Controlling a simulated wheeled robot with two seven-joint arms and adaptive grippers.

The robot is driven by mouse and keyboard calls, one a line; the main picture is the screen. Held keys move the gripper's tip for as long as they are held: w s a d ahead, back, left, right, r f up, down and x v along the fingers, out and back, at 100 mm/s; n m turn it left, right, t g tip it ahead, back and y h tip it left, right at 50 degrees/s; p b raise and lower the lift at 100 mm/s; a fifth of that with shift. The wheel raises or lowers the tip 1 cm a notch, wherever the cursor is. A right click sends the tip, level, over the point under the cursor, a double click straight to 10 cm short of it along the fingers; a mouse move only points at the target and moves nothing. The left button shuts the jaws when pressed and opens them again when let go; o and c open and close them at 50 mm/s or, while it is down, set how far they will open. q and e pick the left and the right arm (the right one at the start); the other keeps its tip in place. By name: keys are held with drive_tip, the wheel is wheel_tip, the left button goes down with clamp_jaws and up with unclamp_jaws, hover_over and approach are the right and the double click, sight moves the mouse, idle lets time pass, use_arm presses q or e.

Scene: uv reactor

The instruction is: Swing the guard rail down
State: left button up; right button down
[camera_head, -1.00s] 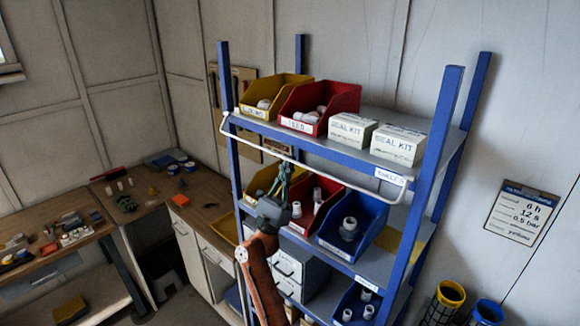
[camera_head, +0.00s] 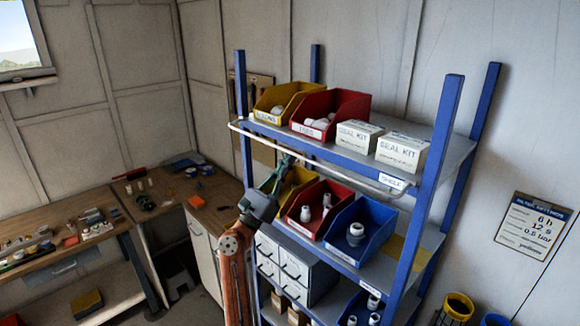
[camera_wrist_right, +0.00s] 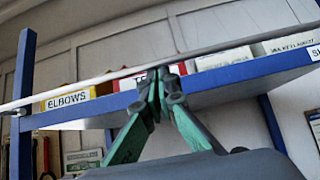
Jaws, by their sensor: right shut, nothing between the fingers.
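The white guard rail (camera_head: 335,171) runs along the front of the upper shelf (camera_head: 440,160), at about the level of its blue front edge. In the right wrist view the rail (camera_wrist_right: 70,88) crosses in front of the bins as a long slanting bar. My right gripper (camera_head: 287,160), with green fingers, is just below the rail, left of its middle. In the right wrist view its fingertips (camera_wrist_right: 160,78) are together and empty, close to the bar; I cannot tell whether they touch it. My left gripper is not in view.
The upper shelf holds a yellow bin (camera_head: 270,113), a red bin (camera_head: 335,104) and white seal kit boxes (camera_head: 401,153). Below stand a lower red bin (camera_head: 308,222), a blue bin (camera_head: 335,240) and grey drawers (camera_head: 290,272). A workbench (camera_head: 215,218) stands at the left.

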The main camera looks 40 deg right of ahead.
sight(284, 150)
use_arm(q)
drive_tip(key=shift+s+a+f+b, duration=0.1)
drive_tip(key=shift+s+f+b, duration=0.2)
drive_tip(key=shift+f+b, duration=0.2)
use_arm(e)
drive_tip(key=shift+a+r, duration=0.25)
drive_tip(key=shift+r, duration=0.7)
drive_tip(key=shift+a+r, duration=0.2)
drive_tip(key=shift+r, duration=0.75)
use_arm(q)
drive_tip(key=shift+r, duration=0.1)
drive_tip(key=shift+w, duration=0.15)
